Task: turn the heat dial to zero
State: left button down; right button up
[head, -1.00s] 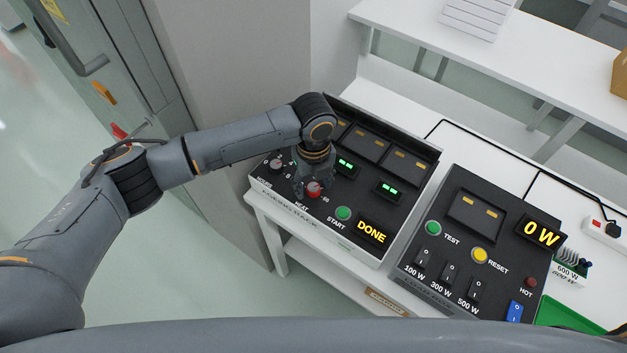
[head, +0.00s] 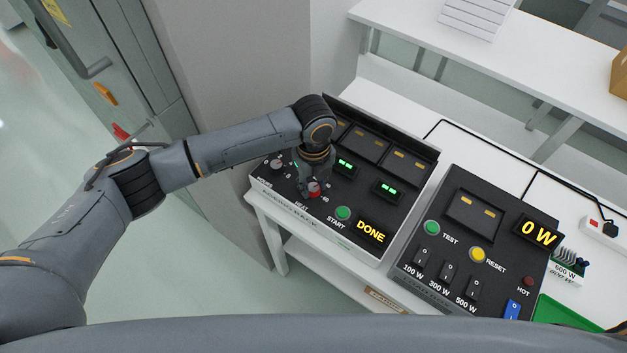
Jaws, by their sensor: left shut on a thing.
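My right gripper is not in view.
On the same panel are a green START button (head: 343,213) and a display reading DONE (head: 371,231). A white shelf (head: 430,40) runs behind.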

pick_arm(q)
jog(key=shift+r+n+p, duration=0.25)
jog(key=shift+n+p, duration=0.8)
jog(key=shift+n, duration=0.15)
jog(key=n+p, duration=0.3)
jog(key=shift+n, duration=0.3)
jog(key=n+p, duration=0.2)
jog(key=n, duration=0.1)
jog(key=shift+n, duration=0.3)
jog(key=n+p, duration=0.3)
jog(key=shift+n, duration=0.3)
jog(key=n+p, duration=0.1)
jog(key=n, duration=0.1)
jog(key=shift+f+n, duration=0.1)
jog(key=shift+n, duration=0.3)
jog(key=shift+n+p, duration=0.4)
jog(key=shift+n, duration=0.4)
jog(key=n, duration=0.5)
jog(key=shift+f, duration=0.1)
jog(key=shift+n, duration=0.3)
